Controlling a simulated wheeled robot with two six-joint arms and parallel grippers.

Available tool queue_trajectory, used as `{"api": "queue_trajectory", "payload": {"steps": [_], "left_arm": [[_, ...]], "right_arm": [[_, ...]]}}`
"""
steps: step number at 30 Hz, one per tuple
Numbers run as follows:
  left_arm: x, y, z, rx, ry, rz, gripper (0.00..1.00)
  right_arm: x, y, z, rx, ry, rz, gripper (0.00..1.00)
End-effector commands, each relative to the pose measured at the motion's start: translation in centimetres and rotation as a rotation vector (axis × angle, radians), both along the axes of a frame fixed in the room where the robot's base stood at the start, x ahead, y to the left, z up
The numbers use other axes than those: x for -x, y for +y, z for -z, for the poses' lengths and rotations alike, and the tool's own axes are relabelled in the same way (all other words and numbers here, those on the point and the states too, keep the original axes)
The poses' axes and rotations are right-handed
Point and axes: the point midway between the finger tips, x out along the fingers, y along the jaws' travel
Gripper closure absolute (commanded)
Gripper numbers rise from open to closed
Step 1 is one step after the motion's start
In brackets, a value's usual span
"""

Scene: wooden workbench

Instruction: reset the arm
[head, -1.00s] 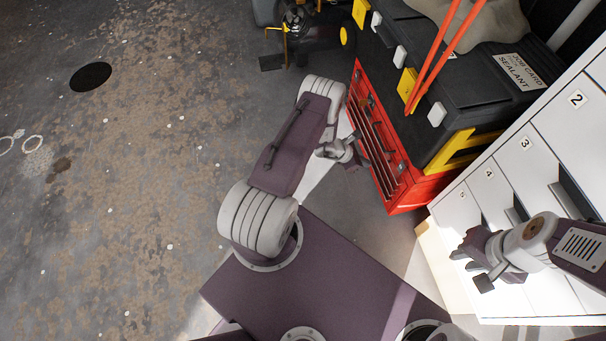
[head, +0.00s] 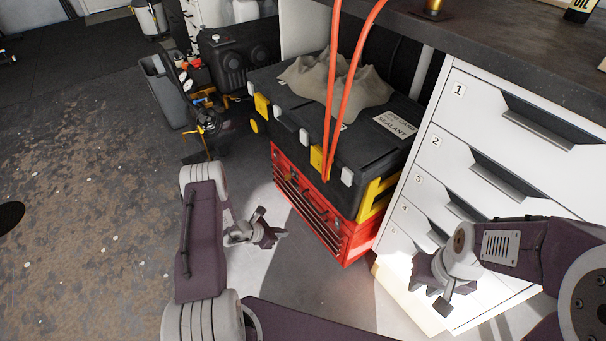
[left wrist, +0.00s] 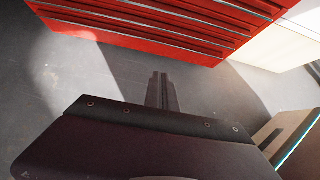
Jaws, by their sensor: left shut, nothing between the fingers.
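My left arm folds in from the lower left in the head view. Its gripper (head: 268,230) hangs over the grey floor, to the left of the red tool chest (head: 315,215) and apart from it. In the left wrist view the left gripper's fingers (left wrist: 161,90) lie together with nothing between them. My right gripper (head: 428,288) is in front of the lower drawers of the white cabinet (head: 450,200). Its fingers stand apart and hold nothing visible. I cannot tell whether it touches the cabinet.
A black toolbox (head: 360,155) stands on the red chest, with a grey cloth (head: 335,85) and orange straps (head: 332,100) on top. The dark bench top (head: 480,40) is at the upper right. Clear floor (head: 90,230) lies to the left.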

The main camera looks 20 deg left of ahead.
Motion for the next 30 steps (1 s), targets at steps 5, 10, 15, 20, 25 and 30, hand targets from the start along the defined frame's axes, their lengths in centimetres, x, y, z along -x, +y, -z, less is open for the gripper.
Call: {"api": "queue_trajectory", "payload": {"steps": [5,10,15,20,25,30], "left_arm": [[-0.1,-0.4,-0.7,-0.005,-0.004,0.028,1.00],[1.6,-5.5,-9.1,-0.108,-0.057,0.448,1.00],[8.6,-9.6,-19.1,-0.350,-0.141,1.115,1.00],[14.0,-9.1,-25.0,-0.608,-0.227,1.607,1.00],[17.1,-7.4,-29.2,-0.856,-0.314,1.982,1.00],[18.5,-5.9,-33.6,-1.078,-0.392,2.257,1.00]], "right_arm": [[0.0,0.0,-0.1,0.000,0.000,0.000,0.74],[0.0,0.0,-1.5,0.000,0.000,0.000,0.74],[0.0,0.0,-3.1,0.000,0.000,0.000,0.74],[0.0,0.0,-4.1,0.000,0.000,0.000,0.74],[0.0,0.0,-4.9,0.000,0.000,0.000,0.74],[0.0,0.0,-7.1,0.000,0.001,0.000,0.74]]}}
